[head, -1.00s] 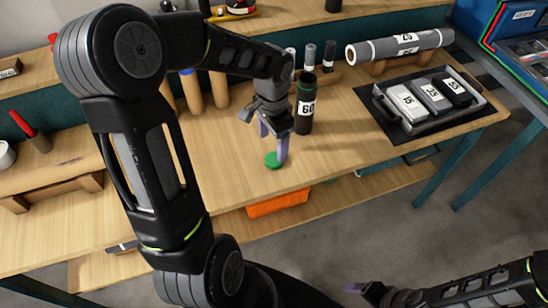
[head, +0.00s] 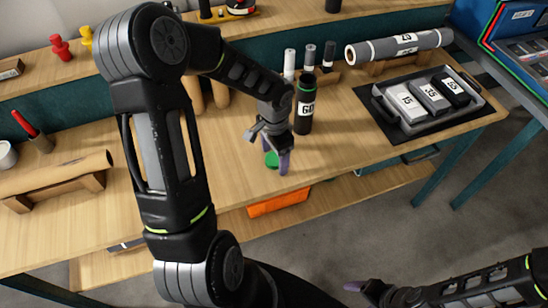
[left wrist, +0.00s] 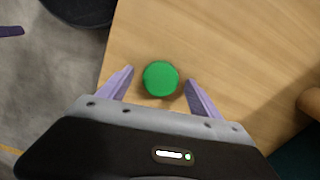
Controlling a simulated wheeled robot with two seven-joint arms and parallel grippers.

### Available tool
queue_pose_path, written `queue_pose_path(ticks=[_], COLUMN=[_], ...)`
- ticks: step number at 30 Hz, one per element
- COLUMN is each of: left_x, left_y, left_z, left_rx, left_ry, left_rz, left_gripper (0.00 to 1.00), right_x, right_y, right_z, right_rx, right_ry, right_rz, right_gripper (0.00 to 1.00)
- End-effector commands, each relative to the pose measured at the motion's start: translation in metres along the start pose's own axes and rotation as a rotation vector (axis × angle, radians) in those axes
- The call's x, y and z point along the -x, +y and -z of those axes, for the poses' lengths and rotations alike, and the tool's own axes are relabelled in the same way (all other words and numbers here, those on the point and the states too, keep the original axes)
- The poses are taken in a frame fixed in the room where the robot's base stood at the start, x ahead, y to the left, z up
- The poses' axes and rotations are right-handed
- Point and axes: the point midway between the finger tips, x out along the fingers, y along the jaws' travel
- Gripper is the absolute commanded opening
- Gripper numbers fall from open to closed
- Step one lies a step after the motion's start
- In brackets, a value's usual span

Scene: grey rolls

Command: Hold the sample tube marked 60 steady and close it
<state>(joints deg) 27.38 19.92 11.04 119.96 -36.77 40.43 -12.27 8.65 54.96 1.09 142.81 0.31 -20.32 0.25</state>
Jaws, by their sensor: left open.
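The sample tube marked 60 (head: 304,108) is a dark cylinder standing upright on the bench, with a white label and a green band near its top. A round green cap (head: 271,160) lies on the bench in front of it, near the front edge. My left gripper (head: 275,154) is open and low over the cap. In the left wrist view the green cap (left wrist: 160,78) sits between the two spread purple fingers, with a gap on each side. My right gripper (head: 362,287) is at the lower right, away from the bench; its opening is unclear.
A tray (head: 395,122) with several labelled blocks lies to the right. A grey roll (head: 400,46) rests on supports behind it. Small cylinders (head: 309,56) stand behind the tube. An orange object (head: 278,202) is under the bench's front edge.

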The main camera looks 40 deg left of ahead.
Motion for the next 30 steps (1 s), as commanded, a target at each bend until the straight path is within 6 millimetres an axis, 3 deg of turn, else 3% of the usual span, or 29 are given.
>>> queue_pose_path(ticks=[16, 30], left_x=[0.0004, 0.0004], left_y=[-0.0004, -0.0004], left_z=[0.0002, 0.0002], left_rx=[0.0, 0.0], left_ry=[0.001, 0.001], left_rz=[0.001, 0.001], left_gripper=[0.74, 0.36], right_x=[-0.0002, -0.0001], right_y=[0.0, 0.0], right_z=[-0.0001, 0.0], right_rx=[0.0, 0.0], right_ry=[0.0, 0.0], right_rz=[0.0, 0.0], right_gripper=[0.75, 0.75])
